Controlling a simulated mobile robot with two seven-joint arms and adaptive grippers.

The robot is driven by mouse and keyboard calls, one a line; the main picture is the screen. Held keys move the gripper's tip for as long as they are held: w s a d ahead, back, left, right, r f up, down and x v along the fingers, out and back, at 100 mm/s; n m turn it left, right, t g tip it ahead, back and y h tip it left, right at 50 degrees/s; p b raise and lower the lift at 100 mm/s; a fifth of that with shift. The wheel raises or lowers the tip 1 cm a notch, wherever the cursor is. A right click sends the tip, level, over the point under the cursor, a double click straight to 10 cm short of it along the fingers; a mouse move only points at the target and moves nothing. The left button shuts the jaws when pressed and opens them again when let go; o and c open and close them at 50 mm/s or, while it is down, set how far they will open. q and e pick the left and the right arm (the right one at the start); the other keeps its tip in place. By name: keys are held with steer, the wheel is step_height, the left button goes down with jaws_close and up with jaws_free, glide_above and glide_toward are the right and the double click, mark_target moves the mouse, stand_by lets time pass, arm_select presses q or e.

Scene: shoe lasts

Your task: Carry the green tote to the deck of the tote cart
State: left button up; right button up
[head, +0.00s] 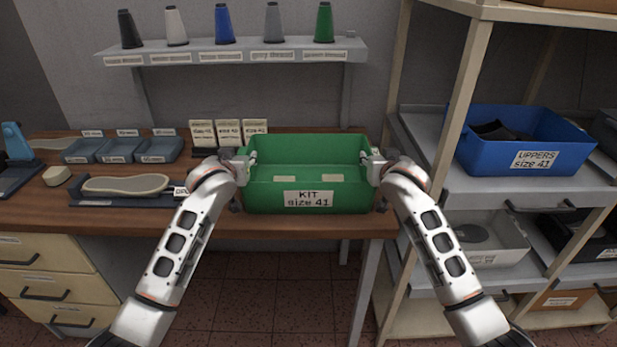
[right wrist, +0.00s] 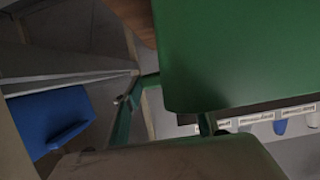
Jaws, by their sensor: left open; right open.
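The green tote (head: 307,180), labelled "KIT size 41", stands upright at the right front part of the wooden workbench in the head view. Its green wall (right wrist: 235,50) fills much of the right wrist view. My left gripper (head: 240,165) is at the tote's left end, and my right gripper (head: 377,165) is at its right end. Both are open, with their fingers close to the tote's end walls; whether they touch it I cannot tell. The tote cart is not in view.
A blue bin (head: 525,143) labelled "UPPERS size 41" sits on the shelf rack (head: 470,70) right of the bench. Several cards (head: 228,131) stand behind the tote's left end. A blue-grey tray (head: 122,150) and a tan sole (head: 125,185) lie farther left. A thread shelf (head: 235,52) hangs above.

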arm_select(q)
steer(key=shift+w+f, duration=0.25)
steer(key=shift+w, duration=0.45)
arm_select(e)
steer(key=shift+w+f, duration=0.25)
steer(key=shift+w, duration=0.45)
arm_select(q)
jaws_close()
arm_select(e)
jaws_close()
arm_select(q)
steer(key=shift+r, duration=0.1)
arm_select(e)
steer(key=shift+r, duration=0.1)
